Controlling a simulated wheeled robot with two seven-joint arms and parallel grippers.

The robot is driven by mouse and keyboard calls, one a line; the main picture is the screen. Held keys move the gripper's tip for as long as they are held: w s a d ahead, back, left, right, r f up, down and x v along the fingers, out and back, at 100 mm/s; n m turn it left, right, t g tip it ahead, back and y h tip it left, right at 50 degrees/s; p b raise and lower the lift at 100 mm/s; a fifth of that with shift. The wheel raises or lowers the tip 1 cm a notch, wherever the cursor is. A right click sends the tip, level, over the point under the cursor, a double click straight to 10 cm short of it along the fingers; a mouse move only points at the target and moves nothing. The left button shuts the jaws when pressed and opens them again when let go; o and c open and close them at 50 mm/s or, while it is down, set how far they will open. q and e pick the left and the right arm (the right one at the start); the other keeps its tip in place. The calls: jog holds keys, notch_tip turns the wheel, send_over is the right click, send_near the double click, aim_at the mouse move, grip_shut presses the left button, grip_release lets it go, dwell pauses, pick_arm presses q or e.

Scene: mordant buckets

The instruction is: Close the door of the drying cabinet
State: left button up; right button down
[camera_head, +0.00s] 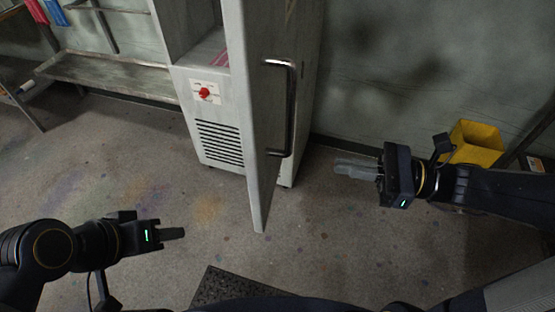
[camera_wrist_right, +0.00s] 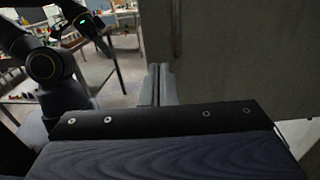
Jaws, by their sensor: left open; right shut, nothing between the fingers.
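The grey drying cabinet (camera_head: 205,120) stands at the back middle in the head view. Its door (camera_head: 247,110) stands open, swung out toward me, and part of the cabinet's inside shows to the left of it. The metal bar handle (camera_head: 290,108) is on the door's right-hand face. My right gripper (camera_head: 342,168) is shut and empty, to the right of the handle and apart from it. In the right wrist view the door (camera_wrist_right: 235,60) fills the upper right beyond the shut fingers (camera_wrist_right: 160,82). My left gripper (camera_head: 182,234) is open and empty, low at the left, away from the door.
A yellow bucket (camera_head: 473,143) is at the right, behind my right arm. A metal rack with a shelf (camera_head: 110,73) stands at the left back. A dark mat (camera_head: 235,287) lies at the bottom middle. The floor between my left gripper and the cabinet is clear.

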aim_at(262, 153)
jog(key=p+x, duration=0.1)
jog(key=x, duration=1.1)
jog(key=shift+a, duration=0.5)
jog(key=shift+w, duration=0.15)
